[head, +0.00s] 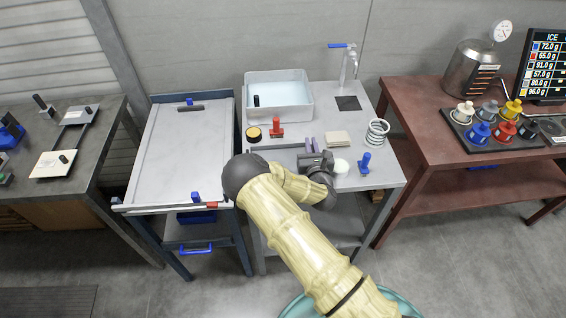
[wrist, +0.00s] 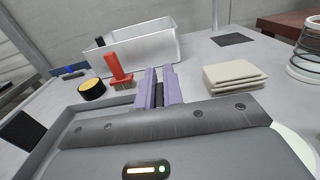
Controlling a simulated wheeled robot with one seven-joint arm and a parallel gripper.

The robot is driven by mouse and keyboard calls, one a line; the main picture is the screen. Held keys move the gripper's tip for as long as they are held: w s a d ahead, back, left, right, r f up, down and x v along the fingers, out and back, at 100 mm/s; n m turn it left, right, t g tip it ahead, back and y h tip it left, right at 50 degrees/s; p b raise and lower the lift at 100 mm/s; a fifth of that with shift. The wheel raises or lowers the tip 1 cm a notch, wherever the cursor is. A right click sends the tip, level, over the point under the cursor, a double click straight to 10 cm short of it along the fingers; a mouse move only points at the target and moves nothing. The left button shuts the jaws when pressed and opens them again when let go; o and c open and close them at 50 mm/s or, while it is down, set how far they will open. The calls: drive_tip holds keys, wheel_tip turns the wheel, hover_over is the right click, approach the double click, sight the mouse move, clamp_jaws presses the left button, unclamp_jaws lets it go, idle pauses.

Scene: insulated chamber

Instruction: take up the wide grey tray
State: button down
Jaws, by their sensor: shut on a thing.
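The wide grey tray (wrist: 98,108) lies low in the wrist view, with its raised rim running behind my gripper body on the left. Most of it is hidden by my gripper and arm. My gripper (wrist: 159,84) points toward the far side of the tray. Its two purple fingers are close together, shut on a dark narrow part between them at the tray's far edge. In the head view my gripper (head: 311,146) is over the front part of the middle steel table. I cannot tell whether the tray is clear of the tabletop.
Beyond the fingers are a red brush (head: 276,127), a black-and-yellow tin (head: 254,134), a pale stack of pads (head: 337,138) and a white basin (head: 291,107). A coil (head: 377,132) and a blue-handled tool (head: 365,163) stand to the right. The left panel-topped cart (head: 185,150) is mostly bare.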

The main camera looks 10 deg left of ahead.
drive_tip(key=shift+r+p, duration=1.8)
drive_tip(key=shift+r, duration=1.65)
